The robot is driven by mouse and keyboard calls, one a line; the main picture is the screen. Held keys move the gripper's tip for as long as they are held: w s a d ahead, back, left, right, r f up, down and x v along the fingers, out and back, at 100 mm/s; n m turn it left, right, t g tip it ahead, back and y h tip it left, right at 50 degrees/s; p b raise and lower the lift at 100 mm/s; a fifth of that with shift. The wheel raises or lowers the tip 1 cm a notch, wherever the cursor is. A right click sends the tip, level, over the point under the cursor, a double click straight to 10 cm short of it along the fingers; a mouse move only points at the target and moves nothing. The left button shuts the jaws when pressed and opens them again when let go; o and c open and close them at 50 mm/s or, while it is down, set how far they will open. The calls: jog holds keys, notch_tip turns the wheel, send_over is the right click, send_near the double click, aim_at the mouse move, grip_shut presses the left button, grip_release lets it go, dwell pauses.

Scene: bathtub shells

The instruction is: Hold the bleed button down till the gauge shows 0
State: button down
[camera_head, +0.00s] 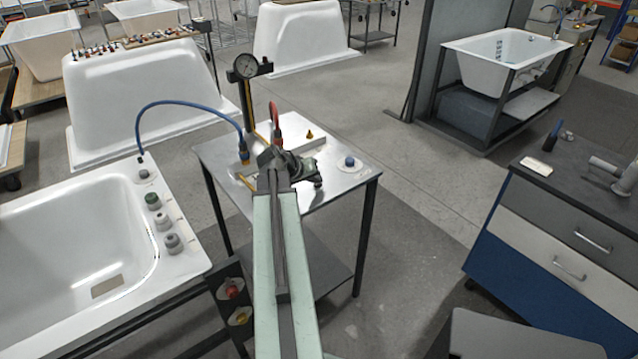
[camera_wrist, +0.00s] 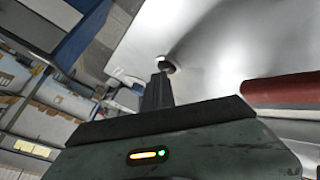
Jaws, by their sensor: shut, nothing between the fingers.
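A blue button (camera_head: 350,161) sits on a pale round base at the right side of the metal table; I take it to be the bleed button. The round gauge (camera_head: 246,66) stands on a post at the table's back; its needle is too small to read. My gripper (camera_head: 316,181) is over the table, left of the blue button, with a gap between them in the head view. In the wrist view my shut fingers (camera_wrist: 160,78) point at a small dark round thing (camera_wrist: 166,67) on a shiny pale surface. I cannot tell what it is or whether they touch.
A blue hose (camera_head: 185,103) arches from the white tub (camera_head: 45,235) to the metal table (camera_head: 325,190). A dark-topped cabinet (camera_head: 560,215) stands at the right, with open floor between.

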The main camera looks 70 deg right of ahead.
aim_at(316, 185)
jog(key=shift+r+p, duration=0.8)
jog(key=shift+r, duration=0.05)
notch_tip(316, 185, up, 5)
jog(key=p, duration=0.5)
jog(key=shift+r, duration=0.1)
